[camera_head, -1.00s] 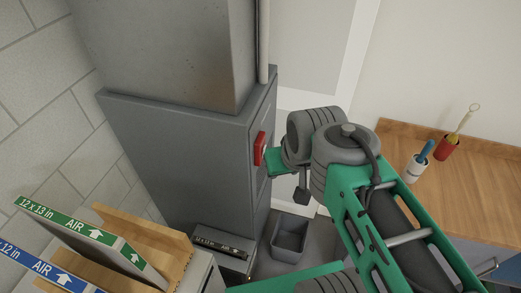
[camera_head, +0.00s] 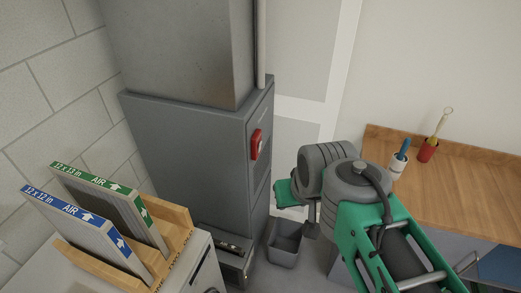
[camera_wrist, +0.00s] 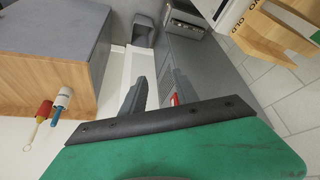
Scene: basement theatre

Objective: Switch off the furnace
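The furnace (camera_head: 185,150) is a tall grey metal cabinet at the left centre of the head view. A red switch (camera_head: 256,144) is on its right-hand face, near the top. My gripper (camera_wrist: 153,92) is in the wrist view with its two dark fingers apart and nothing between them. In the wrist view a bit of the red switch (camera_wrist: 175,99) shows beside the right finger, partly hidden. In the head view my green gripper body is to the right of and below the switch, apart from it; the fingertips are hidden there.
Air filters (camera_head: 95,215) stand in a wooden rack (camera_head: 175,230) at lower left. A grey bin (camera_head: 284,243) is on the floor by the furnace. A wooden counter (camera_head: 465,190) with two tools in holders is at right. A white wall panel stands behind my arm.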

